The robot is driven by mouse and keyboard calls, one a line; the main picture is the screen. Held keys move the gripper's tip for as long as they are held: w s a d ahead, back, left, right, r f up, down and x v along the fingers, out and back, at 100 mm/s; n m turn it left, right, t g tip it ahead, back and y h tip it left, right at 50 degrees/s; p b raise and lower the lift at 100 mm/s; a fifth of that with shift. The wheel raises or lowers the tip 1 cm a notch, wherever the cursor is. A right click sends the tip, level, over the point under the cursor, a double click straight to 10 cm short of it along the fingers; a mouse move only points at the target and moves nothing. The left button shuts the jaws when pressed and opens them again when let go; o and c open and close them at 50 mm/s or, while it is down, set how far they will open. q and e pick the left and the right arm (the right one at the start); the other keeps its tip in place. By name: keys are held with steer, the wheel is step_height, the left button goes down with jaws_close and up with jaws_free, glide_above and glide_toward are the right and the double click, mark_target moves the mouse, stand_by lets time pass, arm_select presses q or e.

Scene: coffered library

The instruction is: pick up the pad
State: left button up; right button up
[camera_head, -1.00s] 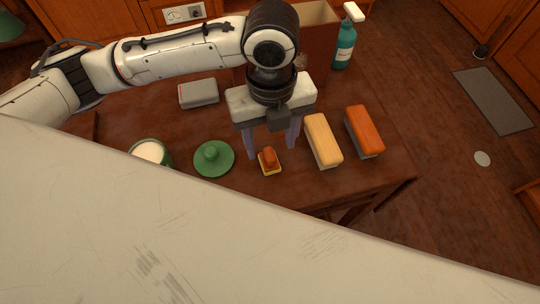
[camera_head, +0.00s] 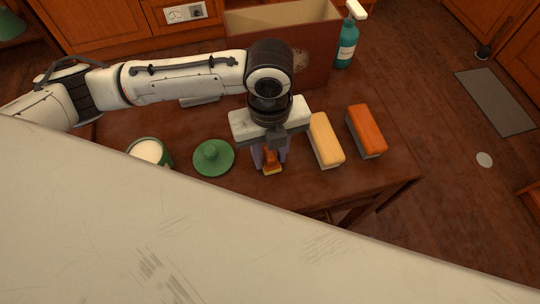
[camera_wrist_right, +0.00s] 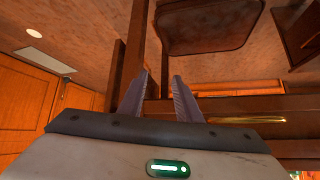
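The pad (camera_head: 272,169), a small yellow block with an orange-brown knob on top, sits on the dark wooden table (camera_head: 225,120) near its front edge. My left gripper (camera_head: 271,157) points down over it. Its fingers stand close on both sides of the knob and look shut on it. The pad appears to rest on the table. The fingers partly hide the knob's sides. In the right wrist view my right gripper (camera_wrist_right: 164,90) has its fingers apart with nothing between them. It is away from the pad, which is not in that view.
Right of the pad lie a yellow-topped block (camera_head: 326,140) and an orange-topped block (camera_head: 367,130). A green lid (camera_head: 214,158) and a green tin (camera_head: 148,152) stand to the left. Behind are an open box (camera_head: 310,65), a teal spray bottle (camera_head: 346,45) and a grey block (camera_head: 200,102), partly hidden.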

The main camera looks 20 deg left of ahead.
arm_select(q)
steer(key=shift+r, duration=0.1)
steer(key=shift+c, duration=0.2)
step_height(320, 180, up, 10)
steer(key=shift+f+p, duration=0.1)
steer(key=shift+p, duration=0.75)
steer(key=o, duration=0.3)
steer(key=shift+c, duration=0.8)
